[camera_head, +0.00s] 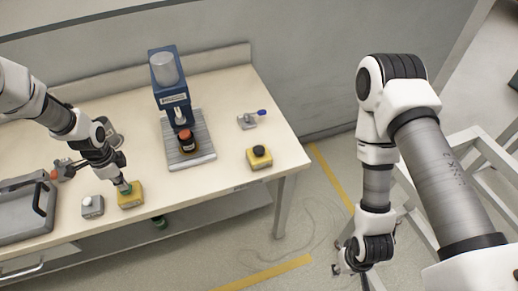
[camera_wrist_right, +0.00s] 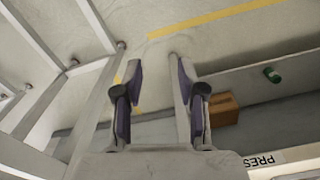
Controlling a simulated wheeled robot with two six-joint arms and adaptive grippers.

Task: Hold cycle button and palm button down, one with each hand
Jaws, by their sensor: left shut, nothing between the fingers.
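A yellow box with a green button (camera_head: 130,199) sits near the front edge of the table, left of centre. My left gripper (camera_head: 124,188) is shut and points down at the green button, its fingertips at the button's top. I cannot tell whether the button is pressed in. A second yellow box with a black button (camera_head: 259,158) sits near the table's right end, with nothing touching it. No labels on the boxes are readable. My right gripper (camera_head: 352,268) hangs off the table over the floor at right. In the right wrist view its fingers (camera_wrist_right: 160,105) are apart and empty.
A blue press (camera_head: 170,83) stands mid-table on a grey plate (camera_head: 202,150). A small grey box (camera_head: 92,206) and a grey tray (camera_head: 22,216) lie at left. A blue-handled part (camera_head: 247,121) lies behind the black button. A cardboard box (camera_wrist_right: 224,108) shows below.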

